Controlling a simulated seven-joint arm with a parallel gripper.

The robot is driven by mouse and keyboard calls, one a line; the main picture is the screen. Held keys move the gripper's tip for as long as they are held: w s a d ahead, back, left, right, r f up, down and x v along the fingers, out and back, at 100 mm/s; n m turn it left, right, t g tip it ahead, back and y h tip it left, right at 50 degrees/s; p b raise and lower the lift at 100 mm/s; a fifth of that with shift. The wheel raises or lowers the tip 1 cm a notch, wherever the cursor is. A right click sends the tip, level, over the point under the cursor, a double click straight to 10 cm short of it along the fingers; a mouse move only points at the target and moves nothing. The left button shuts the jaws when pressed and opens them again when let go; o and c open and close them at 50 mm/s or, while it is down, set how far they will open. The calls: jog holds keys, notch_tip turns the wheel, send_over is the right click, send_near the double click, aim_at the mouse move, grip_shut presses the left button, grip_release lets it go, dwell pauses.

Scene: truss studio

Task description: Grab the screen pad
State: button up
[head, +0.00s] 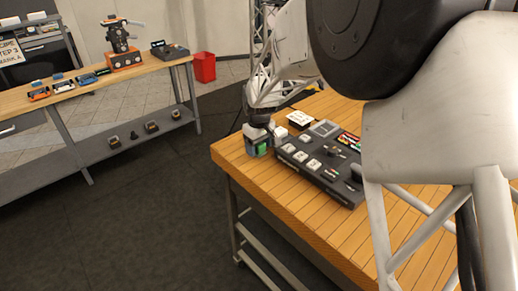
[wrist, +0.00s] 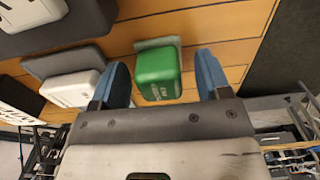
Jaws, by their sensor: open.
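My gripper (head: 258,140) is low over the near left corner of the wooden table in the head view. In the wrist view its two blue fingertips (wrist: 163,77) are apart, with a green block (wrist: 158,65) in the gap between them. The green block has small pale marks and a grey piece behind it. Clear space shows between the block and each finger. The block also shows as a green patch in the head view (head: 262,149), partly hidden by my gripper. I cannot tell for sure whether this block is the screen pad.
A dark panel (head: 337,187) with white blocks and coloured parts lies right of my gripper. A white block (wrist: 72,90) is close to the left finger in the wrist view. The table's edge (wrist: 262,30) is to the right there. A bench (head: 148,67) stands farther back left.

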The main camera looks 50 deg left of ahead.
dwell(0.4)
jog(key=c, duration=1)
jog(key=shift+r, duration=5)
